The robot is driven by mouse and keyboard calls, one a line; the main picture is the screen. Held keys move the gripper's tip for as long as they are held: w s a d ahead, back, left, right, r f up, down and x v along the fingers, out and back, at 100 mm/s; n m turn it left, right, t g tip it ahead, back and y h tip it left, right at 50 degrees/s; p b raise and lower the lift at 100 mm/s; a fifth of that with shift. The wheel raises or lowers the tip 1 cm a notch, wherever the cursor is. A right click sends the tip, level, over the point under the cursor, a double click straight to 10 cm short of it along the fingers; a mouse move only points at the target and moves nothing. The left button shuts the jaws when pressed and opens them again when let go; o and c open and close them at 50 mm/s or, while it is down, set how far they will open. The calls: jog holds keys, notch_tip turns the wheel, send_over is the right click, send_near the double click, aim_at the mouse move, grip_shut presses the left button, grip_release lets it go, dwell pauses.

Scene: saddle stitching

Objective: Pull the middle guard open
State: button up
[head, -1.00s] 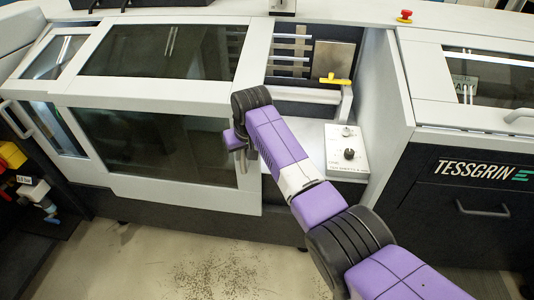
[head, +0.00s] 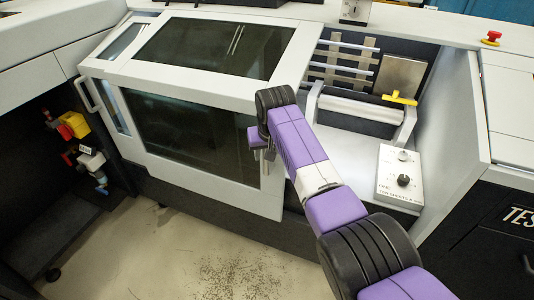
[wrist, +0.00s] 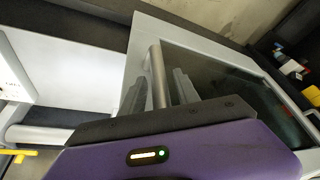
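The middle guard (head: 283,57) is a white frame with dark windows on its top and front faces. Its right edge stands left of an uncovered machine bay. My purple gripper (head: 262,155) is at the handle on the guard's right edge in the head view; the arm partly hides that spot. In the wrist view, my gripper's two grey fingers (wrist: 160,90) stand on either side of the metal handle bar (wrist: 157,72). A thin gap shows between the bar and each finger, so the fingers look open around it. The fingertip ends are hard to make out.
A control box (head: 400,175) with a black knob sits on the white deck right of the guard. A yellow lever (head: 399,98) is in the bay. A red button (head: 492,38) is at upper right. Bare floor (head: 200,245) lies in front.

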dwell(0.3)
jog(key=a+v, duration=0.1)
jog(key=v, duration=0.6)
jog(key=shift+d+r, duration=0.35)
jog(key=shift+d, duration=0.2)
jog(key=shift+s, duration=0.15)
